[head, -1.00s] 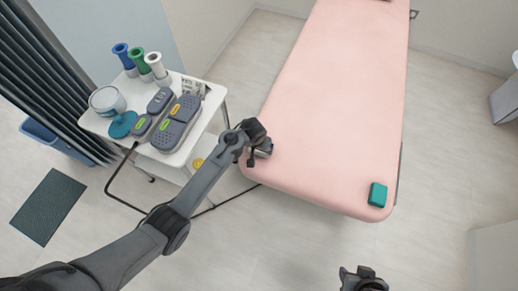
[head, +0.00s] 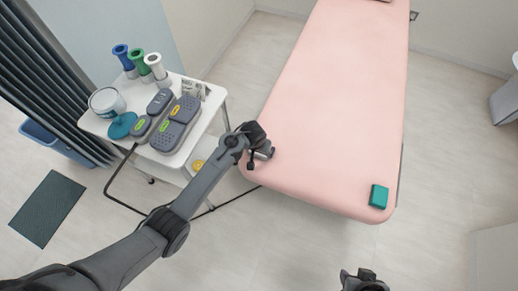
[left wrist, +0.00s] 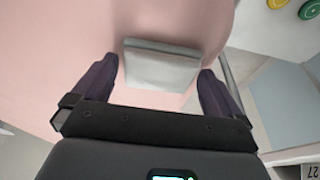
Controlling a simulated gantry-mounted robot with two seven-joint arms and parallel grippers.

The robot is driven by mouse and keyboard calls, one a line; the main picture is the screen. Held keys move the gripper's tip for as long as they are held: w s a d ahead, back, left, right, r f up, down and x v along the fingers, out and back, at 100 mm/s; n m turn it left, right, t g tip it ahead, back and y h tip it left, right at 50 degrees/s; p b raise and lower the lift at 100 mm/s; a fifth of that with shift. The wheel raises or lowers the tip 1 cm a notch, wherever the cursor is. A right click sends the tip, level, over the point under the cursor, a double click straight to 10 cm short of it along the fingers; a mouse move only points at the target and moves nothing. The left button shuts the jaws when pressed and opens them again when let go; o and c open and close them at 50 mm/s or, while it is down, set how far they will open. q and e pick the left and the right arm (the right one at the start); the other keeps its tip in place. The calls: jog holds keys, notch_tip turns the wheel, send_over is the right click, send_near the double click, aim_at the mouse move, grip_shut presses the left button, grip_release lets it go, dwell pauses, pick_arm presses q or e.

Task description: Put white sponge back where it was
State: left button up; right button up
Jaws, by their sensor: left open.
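The white sponge (left wrist: 162,66) is a pale grey-white block lying on the pink bed (head: 325,90) near its front-left corner. In the head view, a small pale part of the sponge (head: 265,151) shows beside my left gripper (head: 258,157), which hides the rest. In the left wrist view, my left gripper (left wrist: 160,72) is open, one finger on each side of the sponge, with gaps visible between fingers and block. My right gripper (head: 362,277) shows at the bottom edge of the head view, away from the bed; its jaws are unclear.
A teal block (head: 379,196) lies at the bed's front-right corner. A black cable runs past the cart on the floor. Most of the bed is clear.

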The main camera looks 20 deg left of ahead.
pick_arm(q)
jog(key=p+v, duration=0.5)
jog(key=v, duration=0.7)
jog(key=s+a+r+m, duration=0.1)
jog(key=s+a+r, duration=0.1)
jog(key=s, duration=1.2)
jog(key=s+a+r+m, duration=0.1)
jog(key=s+a+r, duration=0.1)
jog(key=s, duration=1.3)
jog(key=shift+r, duration=0.25)
notch_tip(320, 180, up, 40)
jog(key=p, duration=3.9)
jog(key=shift+f, duration=0.15)
jog(key=shift+f, duration=0.15)
